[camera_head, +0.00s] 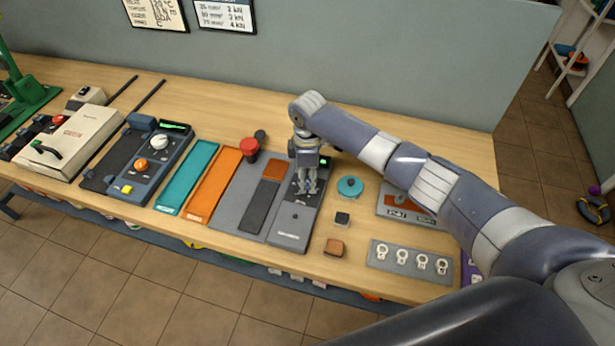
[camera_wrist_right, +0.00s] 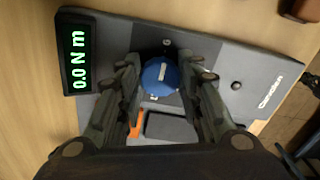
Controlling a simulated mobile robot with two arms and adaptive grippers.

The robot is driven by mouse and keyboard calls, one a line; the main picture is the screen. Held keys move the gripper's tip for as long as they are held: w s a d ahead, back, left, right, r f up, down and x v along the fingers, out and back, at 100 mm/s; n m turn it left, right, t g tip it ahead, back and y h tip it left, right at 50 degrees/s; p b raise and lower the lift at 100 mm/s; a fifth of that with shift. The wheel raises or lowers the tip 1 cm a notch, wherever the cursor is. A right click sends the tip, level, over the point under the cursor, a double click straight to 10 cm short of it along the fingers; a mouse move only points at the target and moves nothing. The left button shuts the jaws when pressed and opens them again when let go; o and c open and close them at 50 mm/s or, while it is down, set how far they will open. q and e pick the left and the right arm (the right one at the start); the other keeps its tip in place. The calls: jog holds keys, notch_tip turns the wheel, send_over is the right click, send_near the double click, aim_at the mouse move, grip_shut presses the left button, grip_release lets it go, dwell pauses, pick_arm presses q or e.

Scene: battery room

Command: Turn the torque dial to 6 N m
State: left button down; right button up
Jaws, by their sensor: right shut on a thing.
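The torque dial (camera_wrist_right: 160,75) is a round blue knob with a white bar mark, on a dark grey device (camera_wrist_right: 230,62). Its display (camera_wrist_right: 76,60) reads 0.0 N m in green. My right gripper (camera_wrist_right: 160,68) is shut on the dial, with one finger on each side of it. In the head view, my right gripper (camera_head: 308,189) points down onto the grey device (camera_head: 290,226) and hides the dial. My left gripper is not in view.
A red button (camera_head: 249,146) and grey panels stand left of the device. A teal round piece (camera_head: 350,186), small blocks and a plate with white rings (camera_head: 410,259) lie to the right. Further left are orange and teal strips (camera_head: 188,177) and another device with knobs (camera_head: 150,165).

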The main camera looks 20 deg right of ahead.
aim_at(308, 181)
jog(key=shift+r, duration=0.1)
jog(key=o, duration=1.1)
jog(key=shift+c, duration=0.2)
notch_tip(308, 181, up, 12)
